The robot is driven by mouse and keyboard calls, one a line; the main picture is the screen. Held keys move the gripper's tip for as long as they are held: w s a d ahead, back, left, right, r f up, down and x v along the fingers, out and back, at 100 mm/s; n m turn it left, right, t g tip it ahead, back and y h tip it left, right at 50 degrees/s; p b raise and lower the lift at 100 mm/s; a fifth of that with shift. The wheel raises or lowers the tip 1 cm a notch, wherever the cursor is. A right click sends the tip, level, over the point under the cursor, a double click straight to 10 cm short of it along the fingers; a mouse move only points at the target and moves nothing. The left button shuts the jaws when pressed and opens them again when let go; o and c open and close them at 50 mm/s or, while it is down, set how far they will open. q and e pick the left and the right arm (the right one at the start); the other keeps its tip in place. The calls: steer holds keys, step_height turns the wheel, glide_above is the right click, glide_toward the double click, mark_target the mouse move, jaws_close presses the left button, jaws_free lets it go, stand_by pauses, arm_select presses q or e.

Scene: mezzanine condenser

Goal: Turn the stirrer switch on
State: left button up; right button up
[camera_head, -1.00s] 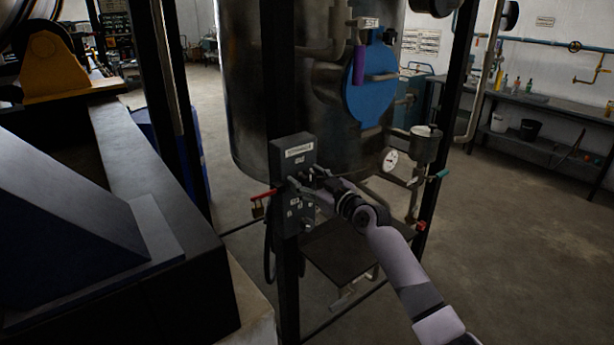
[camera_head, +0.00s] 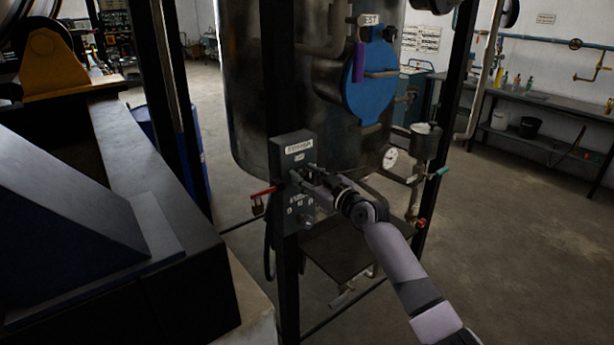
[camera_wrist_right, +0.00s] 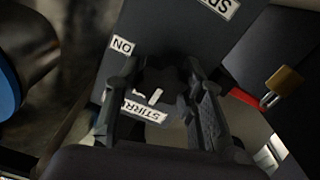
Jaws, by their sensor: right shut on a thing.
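The grey switch box (camera_head: 291,155) is mounted on a black post in front of the big tank. My right gripper (camera_head: 306,178) is at its front face. In the right wrist view, the fingers of my right gripper (camera_wrist_right: 160,72) stand on either side of the dark stirrer switch with a white pointer mark (camera_wrist_right: 155,97), and the gripper is shut on it. A white label reading "STIRR..." (camera_wrist_right: 147,112) is partly hidden by the fingers. An "ON" label (camera_wrist_right: 122,46) shows beside the left finger. My left gripper is not in view.
A red handle (camera_head: 263,192) with a brass padlock (camera_wrist_right: 284,82) is beside the box. A round gauge (camera_head: 390,158) and a metal pot (camera_head: 425,140) are right of my gripper. A dark platform (camera_head: 340,248) lies below. Open floor is on the right.

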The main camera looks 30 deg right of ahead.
steer(key=shift+c, duration=0.6)
steer(key=m, duration=0.4)
steer(key=shift+d, duration=0.1)
steer(key=m, duration=0.4)
steer(key=shift+m+p, duration=0.3)
steer(key=m+p, duration=0.1)
steer(key=m, duration=0.3)
steer(key=shift+d+m, duration=0.15)
steer(key=shift+m, duration=0.15)
steer(key=m+p, duration=0.1)
steer(key=m, duration=0.3)
steer(key=shift+f+m, duration=0.15)
steer(key=shift+m, duration=0.15)
steer(key=shift+p, duration=0.3)
